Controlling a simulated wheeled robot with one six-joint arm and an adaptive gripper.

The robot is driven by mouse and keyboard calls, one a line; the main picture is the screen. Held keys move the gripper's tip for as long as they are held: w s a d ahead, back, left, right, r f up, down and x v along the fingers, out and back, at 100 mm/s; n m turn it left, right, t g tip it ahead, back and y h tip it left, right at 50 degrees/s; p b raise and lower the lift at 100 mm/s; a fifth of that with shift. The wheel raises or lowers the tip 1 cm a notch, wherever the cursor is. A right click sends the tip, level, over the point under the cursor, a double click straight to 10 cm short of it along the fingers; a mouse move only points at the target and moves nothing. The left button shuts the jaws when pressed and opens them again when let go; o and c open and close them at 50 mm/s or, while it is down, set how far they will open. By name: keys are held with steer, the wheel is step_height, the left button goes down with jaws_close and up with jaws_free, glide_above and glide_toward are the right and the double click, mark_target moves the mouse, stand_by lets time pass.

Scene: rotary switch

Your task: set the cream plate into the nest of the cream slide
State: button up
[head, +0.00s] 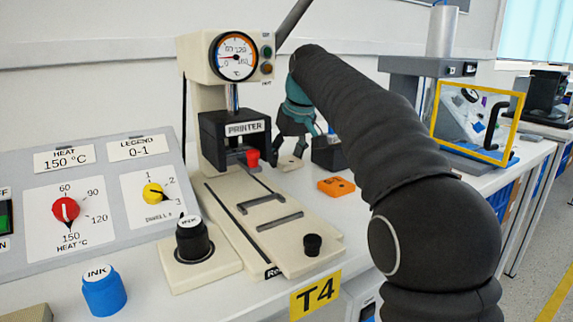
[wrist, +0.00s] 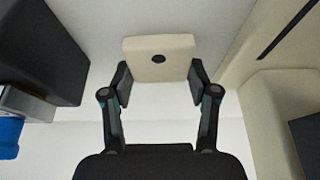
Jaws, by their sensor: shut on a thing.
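The cream plate (wrist: 160,48), a small squarish block with a dark round spot, is between the fingertips of my gripper (wrist: 159,73) in the wrist view. The gripper is shut on it by its two sides. In the head view the plate (head: 289,163) shows small below the teal-and-black gripper (head: 297,138), to the right of the printer. The cream slide (head: 300,262) runs forward from under the printer head, with a black knob near its front end. Its nest (head: 270,212) lies between two dark bars and looks empty. The plate is behind and to the right of the nest, apart from it.
The printer (head: 222,135) with a red part under its head stands behind the slide. An orange plate (head: 336,187) and a dark box (head: 328,154) are right of it. A black-capped pot (head: 192,238) and a blue ink pot (head: 103,292) stand left.

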steer(key=shift+f, duration=0.65)
steer(key=shift+f, duration=0.15)
steer(key=o, duration=1.2)
steer(key=shift+c, duration=0.2)
